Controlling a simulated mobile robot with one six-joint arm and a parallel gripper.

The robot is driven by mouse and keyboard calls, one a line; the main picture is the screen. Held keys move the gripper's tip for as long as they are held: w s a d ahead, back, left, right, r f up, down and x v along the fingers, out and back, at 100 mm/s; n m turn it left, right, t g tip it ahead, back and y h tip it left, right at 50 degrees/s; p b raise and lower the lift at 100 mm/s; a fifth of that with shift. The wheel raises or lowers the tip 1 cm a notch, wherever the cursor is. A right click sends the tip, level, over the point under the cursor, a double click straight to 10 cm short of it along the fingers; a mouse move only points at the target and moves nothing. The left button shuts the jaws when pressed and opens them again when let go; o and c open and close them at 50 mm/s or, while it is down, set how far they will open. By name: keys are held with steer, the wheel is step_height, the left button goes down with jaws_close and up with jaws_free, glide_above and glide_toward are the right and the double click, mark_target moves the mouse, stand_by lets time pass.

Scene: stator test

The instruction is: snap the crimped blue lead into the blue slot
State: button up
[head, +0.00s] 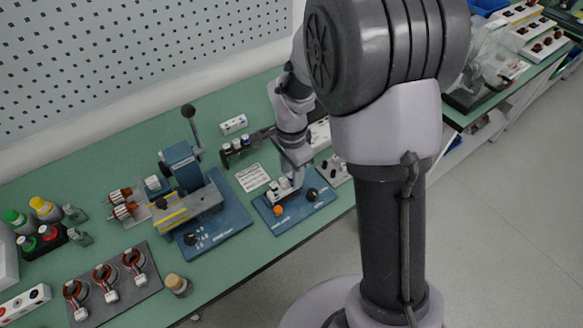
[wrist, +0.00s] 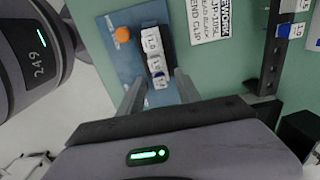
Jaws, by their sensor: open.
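A blue base plate (head: 296,215) carries a dark holder with a row of white pieces (head: 285,187). In the wrist view the white pieces are marked "1.0" (wrist: 153,42), and the one closest to me shows some blue (wrist: 161,82). My gripper (wrist: 158,80) is open, with one finger on each side of that closest piece. I cannot tell whether the fingers touch it. In the head view my gripper (head: 297,165) is over the plate and partly hides the holder. No crimped lead can be made out for certain, nor which opening is the blue slot.
A dark rail with white and blue-marked pieces (head: 237,146) stands behind; it is at the right in the wrist view (wrist: 290,30). A printed card (head: 252,177) lies beside the plate. A blue press (head: 183,165) stands left. Copper-wound stators (head: 104,273) sit on a grey tray.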

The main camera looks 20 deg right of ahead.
step_height(320, 180, up, 17)
steer(key=p, duration=0.6)
steer(key=shift+r, duration=0.2)
steer(key=s+a+r+n+t+y+b, duration=0.1)
steer(key=s+a+r+n+t, duration=0.1)
steer(key=s+n, duration=0.3)
steer(key=s+a+r+n+t+y+b, duration=0.1)
steer(key=s+a+r+n+t+b, duration=0.1)
steer(key=s, duration=1.2)
steer(key=shift+r+n+t, duration=0.9)
steer(key=shift+r+n, duration=0.2)
steer(key=shift+n, duration=0.4)
